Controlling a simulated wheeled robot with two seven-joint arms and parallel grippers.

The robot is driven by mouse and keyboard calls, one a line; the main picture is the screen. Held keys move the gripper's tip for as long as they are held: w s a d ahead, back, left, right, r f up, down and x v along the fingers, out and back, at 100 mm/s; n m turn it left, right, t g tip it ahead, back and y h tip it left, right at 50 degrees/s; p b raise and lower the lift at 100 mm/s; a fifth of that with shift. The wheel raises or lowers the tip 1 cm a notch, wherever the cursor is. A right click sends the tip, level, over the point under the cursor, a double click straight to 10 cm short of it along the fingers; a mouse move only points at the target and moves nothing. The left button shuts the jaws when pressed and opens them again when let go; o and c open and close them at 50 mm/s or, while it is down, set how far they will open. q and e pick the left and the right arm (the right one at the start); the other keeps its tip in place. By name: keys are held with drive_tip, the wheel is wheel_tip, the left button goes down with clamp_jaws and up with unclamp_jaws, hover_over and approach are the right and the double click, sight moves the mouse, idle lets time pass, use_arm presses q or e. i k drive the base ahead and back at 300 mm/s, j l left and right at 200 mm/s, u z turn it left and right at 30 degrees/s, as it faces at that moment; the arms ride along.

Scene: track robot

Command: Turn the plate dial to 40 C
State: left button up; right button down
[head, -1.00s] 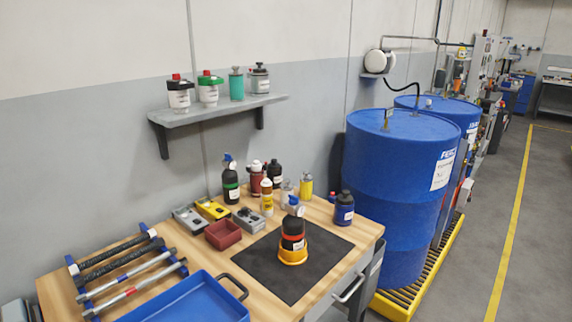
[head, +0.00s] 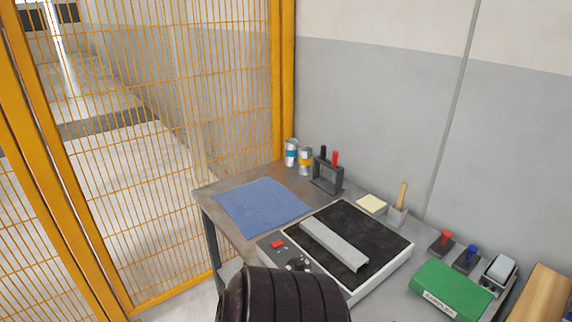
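The heating plate (head: 390,245) stands on the workbench, with a black top and a pale body. A grey metal channel piece (head: 334,244) lies across its top. Its dark control panel (head: 268,247) is at the front left, with a red switch (head: 278,244). A small dark knob, which looks like the dial (head: 299,264), shows beside the switch. The dial's setting is too small to read. Neither gripper is in view.
A blue cloth (head: 262,207) lies left of the plate. Behind are cans (head: 305,161), a tool rack (head: 328,184), a yellow pad (head: 371,204) and a brush holder (head: 397,216). A green case (head: 452,288) lies at right. A yellow mesh fence (head: 190,110) closes the left side.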

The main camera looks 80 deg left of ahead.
sight(299, 262)
drive_tip(key=u, duration=2.3)
drive_tip(key=k+j, duration=0.1)
drive_tip(key=j, duration=0.4)
drive_tip(key=z, duration=0.05)
